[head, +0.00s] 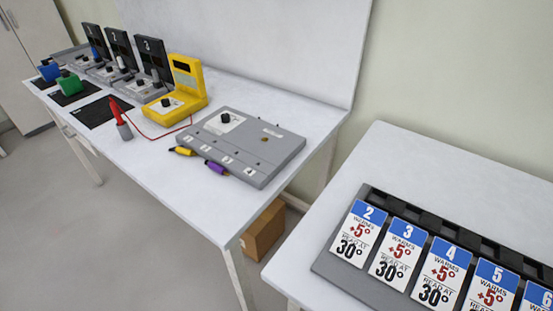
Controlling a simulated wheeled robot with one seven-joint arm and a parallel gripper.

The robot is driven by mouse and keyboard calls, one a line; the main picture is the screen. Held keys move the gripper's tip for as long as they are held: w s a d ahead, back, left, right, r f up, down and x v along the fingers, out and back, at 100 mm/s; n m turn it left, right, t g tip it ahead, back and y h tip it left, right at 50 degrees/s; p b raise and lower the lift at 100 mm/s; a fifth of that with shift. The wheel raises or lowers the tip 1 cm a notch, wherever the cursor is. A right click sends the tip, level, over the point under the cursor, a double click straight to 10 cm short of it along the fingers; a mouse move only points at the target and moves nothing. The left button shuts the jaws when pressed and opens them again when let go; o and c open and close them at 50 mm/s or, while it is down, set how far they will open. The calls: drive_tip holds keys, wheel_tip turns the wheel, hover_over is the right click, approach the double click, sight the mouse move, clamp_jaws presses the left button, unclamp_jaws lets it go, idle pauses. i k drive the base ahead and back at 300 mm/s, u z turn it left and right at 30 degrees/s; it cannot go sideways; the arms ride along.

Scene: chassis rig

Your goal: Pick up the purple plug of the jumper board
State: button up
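The jumper board is a flat grey box (260,135) with a black knob and numbered positions 1 to 4 along its front, lying on the white table. The purple plug (216,168) lies at the front edge of the board, near positions 2 and 3. A yellow plug (183,151) lies to its left, near position 1. I cannot tell whether either plug sits in a socket. My gripper is not in this view.
A yellow meter (185,95) and a red probe (120,122) with a red lead stand left of the board. Numbered black-backed stations (150,65) are farther left. A second table (440,160) with a card rack (345,262) is at right. Bare tabletop lies in front of the board.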

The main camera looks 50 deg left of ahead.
sight(213, 166)
drive_tip(key=z, duration=0.8)
drive_tip(key=k, duration=2.75)
drive_tip(key=u, duration=2.4)
drive_tip(key=i, duration=0.95)
drive_tip(key=z, duration=0.05)
